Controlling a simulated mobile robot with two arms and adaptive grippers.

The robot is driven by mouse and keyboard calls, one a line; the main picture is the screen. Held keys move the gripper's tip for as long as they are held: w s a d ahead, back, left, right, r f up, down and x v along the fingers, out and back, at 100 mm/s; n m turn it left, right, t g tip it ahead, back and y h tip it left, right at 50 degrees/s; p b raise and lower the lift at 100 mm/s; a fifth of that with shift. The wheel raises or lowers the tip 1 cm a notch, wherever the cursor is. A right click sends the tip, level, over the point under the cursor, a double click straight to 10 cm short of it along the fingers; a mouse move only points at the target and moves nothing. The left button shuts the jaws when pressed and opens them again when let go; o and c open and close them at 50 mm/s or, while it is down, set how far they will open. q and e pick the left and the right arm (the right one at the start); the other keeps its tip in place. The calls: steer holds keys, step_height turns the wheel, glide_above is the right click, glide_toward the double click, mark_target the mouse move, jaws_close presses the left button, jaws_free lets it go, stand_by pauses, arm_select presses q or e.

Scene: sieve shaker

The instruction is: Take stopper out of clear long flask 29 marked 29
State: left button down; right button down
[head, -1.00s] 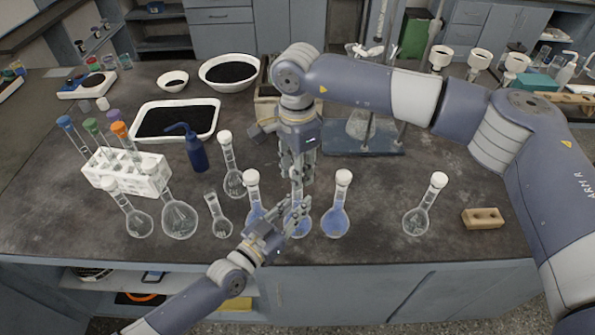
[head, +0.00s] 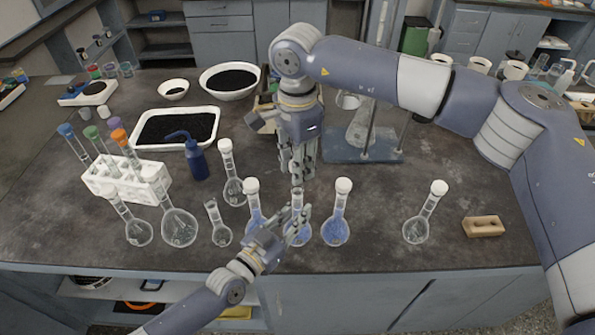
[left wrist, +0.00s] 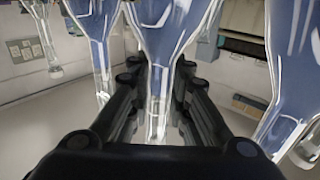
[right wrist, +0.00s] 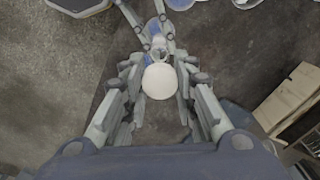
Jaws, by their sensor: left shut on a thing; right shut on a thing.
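A long-necked clear flask with blue liquid (head: 299,237) stands on the bench, between two similar stoppered flasks. My left gripper (head: 294,221) is shut on it from the front, and its neck (left wrist: 158,112) lies between the fingers in the left wrist view. No number is readable. My right gripper (head: 298,181) points down just above the neck. It is shut on a white round stopper (right wrist: 160,81), seen between its fingers in the right wrist view. The flask mouth shows beside the stopper there, so the stopper looks clear of it. In the head view the fingers hide the stopper.
Stoppered blue flasks stand close at left (head: 254,221) and right (head: 337,228). Further clear flasks (head: 179,226) and a white tube rack (head: 127,182) are at left. A lone stoppered flask (head: 417,228) and a tan block (head: 483,226) are at right, with bare bench between.

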steer(key=shift+r, duration=0.3)
arm_select(q)
steer(key=c, duration=1.4)
jaws_free()
